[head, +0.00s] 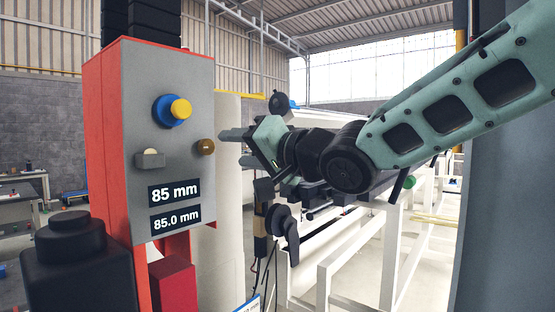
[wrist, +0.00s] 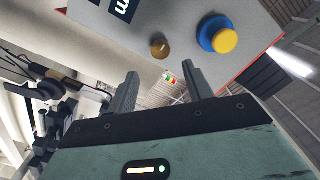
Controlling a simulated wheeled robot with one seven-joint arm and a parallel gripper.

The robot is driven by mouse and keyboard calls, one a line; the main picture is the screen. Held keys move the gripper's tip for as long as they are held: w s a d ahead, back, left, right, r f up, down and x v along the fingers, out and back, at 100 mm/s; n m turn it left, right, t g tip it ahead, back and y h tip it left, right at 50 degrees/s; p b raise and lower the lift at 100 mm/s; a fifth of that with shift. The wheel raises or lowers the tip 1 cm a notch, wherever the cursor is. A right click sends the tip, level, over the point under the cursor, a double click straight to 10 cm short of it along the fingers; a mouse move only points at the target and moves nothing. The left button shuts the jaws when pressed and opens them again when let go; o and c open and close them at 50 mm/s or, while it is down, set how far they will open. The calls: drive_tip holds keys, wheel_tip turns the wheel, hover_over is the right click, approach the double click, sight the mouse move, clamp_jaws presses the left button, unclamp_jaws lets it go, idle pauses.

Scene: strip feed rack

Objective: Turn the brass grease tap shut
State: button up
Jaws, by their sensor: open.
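A round brass knob, which looks like the brass grease tap (head: 205,147), sits on the right side of the grey panel face in the head view. In the wrist view the tap (wrist: 160,46) shows just beyond the fingertips, roughly centred between them, with a small pale mark on its face. My gripper (head: 232,146) is to the right of the tap in the head view, its fingers pointing at the panel. In the wrist view my gripper (wrist: 160,68) is open, with nothing between the fingers. The tap appears apart from both fingers.
A white frame (head: 340,262) stands below my arm.

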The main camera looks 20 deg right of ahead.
drive_tip(key=p+v, duration=0.4)
drive_tip(key=v, duration=0.4)
drive_tip(key=shift+s+d, duration=0.1)
drive_tip(key=shift+d, duration=0.05)
drive_tip(key=shift+s+d, duration=0.1)
